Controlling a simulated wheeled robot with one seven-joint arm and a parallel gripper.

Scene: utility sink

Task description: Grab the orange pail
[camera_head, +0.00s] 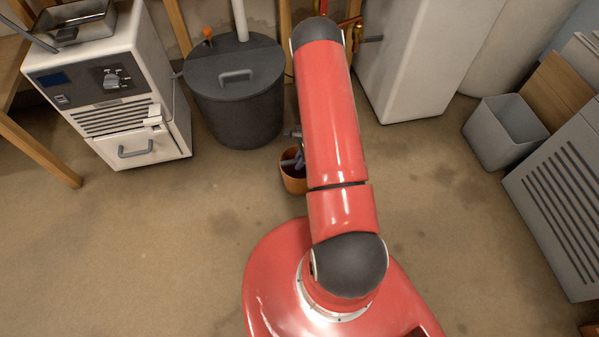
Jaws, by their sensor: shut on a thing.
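The orange pail (294,183) is in the middle of the head view, just left of my red arm, which hides its right side. It appears upright, with a dark inside. My gripper (293,159) shows only in part as a small grey shape at the pail's rim. It is shut at the near-side opening of the pail, and the arm hides most of the fingers. I cannot tell whether the pail touches the floor or is slightly above it.
A dark lidded bin (235,100) stands just behind the pail. A white machine (120,90) is at the left, a tall white cabinet (415,60) behind right. A grey open bin (500,135) and a vented grey unit (560,200) stand at the right. The floor (150,240) is clear at front left.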

